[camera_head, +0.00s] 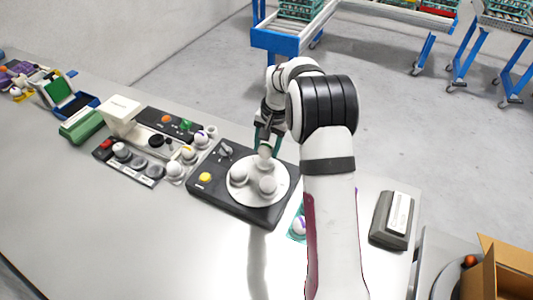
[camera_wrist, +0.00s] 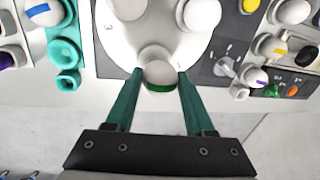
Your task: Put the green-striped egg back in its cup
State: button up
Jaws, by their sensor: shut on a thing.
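My gripper (camera_wrist: 160,73) has its two green fingers closed on either side of a white egg (camera_wrist: 158,70) with a green band on its near side. In the wrist view the egg is at the near edge of a round white turntable (camera_wrist: 104,42). In the head view my gripper (camera_head: 266,146) reaches down at the back edge of the same turntable (camera_head: 252,197). The cup under the held egg is hidden, and I cannot tell whether the egg is seated or held above it. Two other white eggs stand on the turntable, one at the left (camera_head: 238,173) and one in front (camera_head: 267,185).
The turntable sits on a dark base with a yellow button (camera_head: 205,177) and a small lever (camera_head: 225,151). Left of it are several striped eggs on holders and a dark panel. A grey device (camera_head: 392,220) stands farther right.

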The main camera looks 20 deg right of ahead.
jog(key=s+d+r, duration=0.7)
jog(key=d, duration=0.2)
jog(key=s+d+f, duration=0.1)
jog(key=f, duration=0.3)
jog(key=s+d+f, duration=0.1)
jog(key=f, duration=0.3)
jog(key=s+d+f, duration=0.1)
jog(key=d+f, duration=0.1)
jog(key=f, duration=0.2)
jog(key=shift+f, duration=1.05)
jog(key=shift+f, duration=0.55)
jog(key=o, duration=0.9)
